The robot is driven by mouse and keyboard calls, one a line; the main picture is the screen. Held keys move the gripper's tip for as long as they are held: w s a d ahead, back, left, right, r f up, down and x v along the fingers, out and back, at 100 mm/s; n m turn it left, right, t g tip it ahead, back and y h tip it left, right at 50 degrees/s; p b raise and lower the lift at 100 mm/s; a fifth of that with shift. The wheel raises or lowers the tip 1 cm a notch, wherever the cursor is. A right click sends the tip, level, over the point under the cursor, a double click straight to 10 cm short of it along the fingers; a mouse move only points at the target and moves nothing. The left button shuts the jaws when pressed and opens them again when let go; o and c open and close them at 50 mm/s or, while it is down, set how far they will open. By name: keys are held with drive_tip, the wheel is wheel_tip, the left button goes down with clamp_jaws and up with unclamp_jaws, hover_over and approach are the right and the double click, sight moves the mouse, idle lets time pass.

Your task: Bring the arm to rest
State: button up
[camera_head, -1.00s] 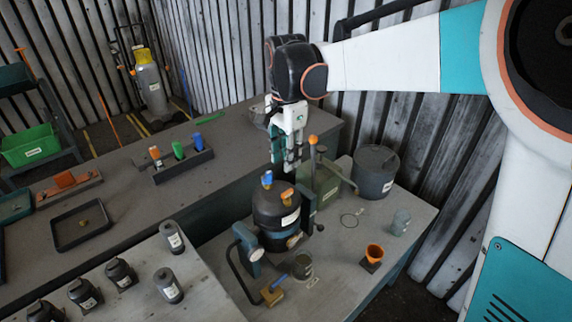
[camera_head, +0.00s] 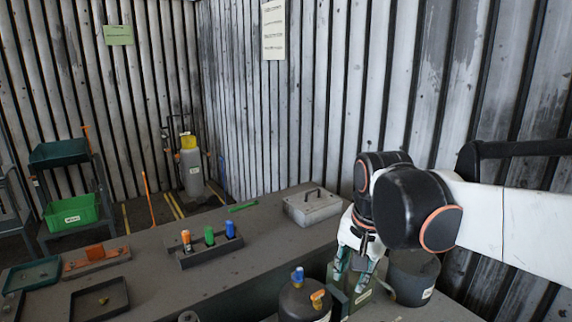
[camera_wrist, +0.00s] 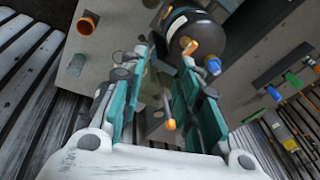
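My gripper (camera_head: 355,268) hangs at the end of my white and black arm, pointing down, beside a black round vessel (camera_head: 298,304) with blue and orange fittings on top. In the wrist view my gripper (camera_wrist: 162,75) has its two teal fingers spread apart with nothing held between them. The vessel also shows in the wrist view (camera_wrist: 200,30), beyond the fingertips. An orange-tipped lever (camera_wrist: 169,124) appears in the gap between the fingers, farther away. The vessel's lower part is cut off in the head view.
A grey drum (camera_head: 412,278) stands right of my gripper, partly behind my arm. A grey lidded box (camera_head: 312,207) sits behind it, against the wall side. A rack with orange, green and blue pieces (camera_head: 210,250) is on the long bench. The corrugated wall rises close behind my arm.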

drive_tip(key=s+d+f+n+t+b, duration=0.1)
drive_tip(key=s+d+f+n+t, duration=0.1)
drive_tip(key=s, duration=0.4)
drive_tip(key=s+d+f+n+t+b, duration=0.1)
drive_tip(key=s+d+f+n+t, duration=0.1)
drive_tip(key=s+d+f+n, duration=0.2)
drive_tip(key=shift+s+n, duration=0.4)
drive_tip(key=shift+s, duration=1.35)
